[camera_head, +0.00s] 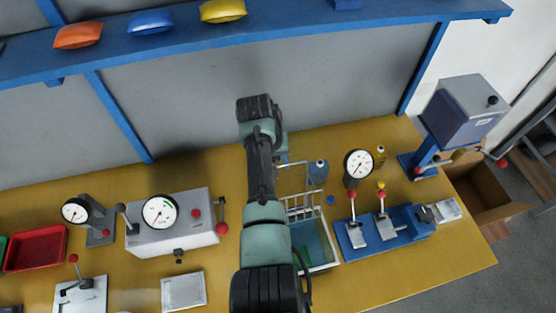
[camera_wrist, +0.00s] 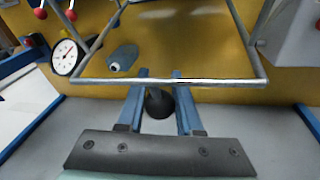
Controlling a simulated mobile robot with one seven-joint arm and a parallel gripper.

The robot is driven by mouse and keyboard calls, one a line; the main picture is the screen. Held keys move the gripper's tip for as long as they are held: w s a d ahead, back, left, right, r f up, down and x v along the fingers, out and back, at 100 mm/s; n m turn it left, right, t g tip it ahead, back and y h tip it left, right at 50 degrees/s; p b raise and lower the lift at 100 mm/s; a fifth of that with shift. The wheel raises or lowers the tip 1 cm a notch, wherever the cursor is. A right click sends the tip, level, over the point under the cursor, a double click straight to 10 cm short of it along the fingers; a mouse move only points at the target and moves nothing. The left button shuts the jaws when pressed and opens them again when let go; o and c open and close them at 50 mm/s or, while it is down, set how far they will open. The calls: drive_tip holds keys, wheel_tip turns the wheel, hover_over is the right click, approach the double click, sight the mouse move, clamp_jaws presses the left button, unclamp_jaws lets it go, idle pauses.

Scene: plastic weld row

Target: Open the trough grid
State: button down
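The trough (camera_head: 330,262), teal inside with a pale rim, stands on the bench, partly hidden by my arm in the head view. A pale wire frame, seemingly the trough grid (camera_head: 306,193), stands raised at its back. In the wrist view, the metal rod frame of the grid (camera_wrist: 225,81) spans the picture, its crossbar at my fingertips. My gripper (camera_wrist: 159,76) has two blue fingers spread apart, with the bar running across both rather than pinched between them. Whether they touch is unclear. A dark round knob shows between the fingers.
A blue fixture with red-knobbed levers (camera_head: 385,229) and a dial gauge (camera_head: 358,164) stand right of the trough. A grey gauge box (camera_head: 185,225) is on the left. A small grey bottle (camera_wrist: 122,57) is beyond the bar. The blue shelf (camera_head: 300,38) runs above.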

drive_tip(key=shift+a+f, duration=0.1)
drive_tip(key=shift+f, duration=0.35)
drive_tip(key=shift+s+f, duration=0.1)
drive_tip(key=shift+f, duration=0.1)
idle(1.1)
drive_tip(key=c, duration=0.8)
unclamp_jaws()
drive_tip(key=shift+c, duration=0.2)
drive_tip(key=shift+o, duration=1.2)
drive_tip(key=shift+r, duration=0.1)
drive_tip(key=shift+w+r, duration=0.1)
drive_tip(key=shift+w, duration=0.1)
drive_tip(key=shift+s, duration=0.1)
drive_tip(key=shift+w+a+r+p, duration=0.7)
drive_tip(key=shift+r+p, duration=0.1)
drive_tip(key=shift+r, duration=1.5)
drive_tip(key=shift+w+a+r+p, duration=0.65)
drive_tip(key=shift+a+r+p, duration=0.1)
drive_tip(key=shift+r, duration=1.55)
drive_tip(key=shift+w+a+r+p, duration=0.7)
drive_tip(key=shift+r+p, duration=0.1)
drive_tip(key=shift+r, duration=1.5)
